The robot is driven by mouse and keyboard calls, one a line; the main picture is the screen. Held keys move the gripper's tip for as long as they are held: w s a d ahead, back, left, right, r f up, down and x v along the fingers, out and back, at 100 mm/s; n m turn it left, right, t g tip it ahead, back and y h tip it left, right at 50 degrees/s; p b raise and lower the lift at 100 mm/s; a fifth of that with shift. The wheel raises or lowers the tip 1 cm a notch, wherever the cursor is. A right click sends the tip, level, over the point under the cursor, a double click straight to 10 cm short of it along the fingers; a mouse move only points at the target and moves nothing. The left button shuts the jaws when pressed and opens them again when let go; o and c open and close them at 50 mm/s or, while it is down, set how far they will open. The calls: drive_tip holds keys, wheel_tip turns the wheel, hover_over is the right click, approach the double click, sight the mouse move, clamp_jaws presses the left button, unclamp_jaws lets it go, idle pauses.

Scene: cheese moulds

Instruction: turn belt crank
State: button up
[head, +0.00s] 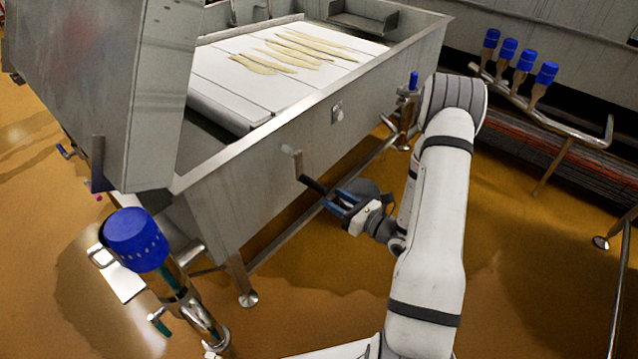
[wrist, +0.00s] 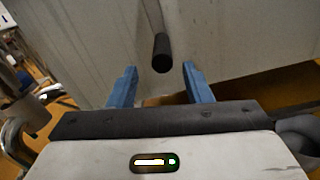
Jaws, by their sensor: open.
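The belt crank (head: 306,176) sits on the side wall of the steel vat, a metal arm with a dark cylindrical handle angled down to the right. In the wrist view the dark handle (wrist: 162,52) points toward me, between and beyond the two blue fingers. My gripper (head: 339,203) is open beside the crank handle, just below and right of it in the head view. My gripper's fingers also show in the wrist view (wrist: 160,85), apart and with nothing between the tips. Whether a finger touches the handle I cannot tell.
The steel vat (head: 262,125) holds a white belt (head: 215,75) with several pale strips. A blue-capped post (head: 136,240) stands at the front left. A pipe rail (head: 540,115) with several blue-topped fittings runs at the right. Brown floor (head: 330,280) is open below the vat.

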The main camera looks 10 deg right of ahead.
sight(319, 188)
drive_tip(key=b+x, duration=0.1)
drive_tip(key=x, duration=0.5)
drive_tip(key=shift+w+a, duration=0.15)
drive_tip(key=shift+w, duration=0.25)
drive_tip(key=shift+c, duration=0.3)
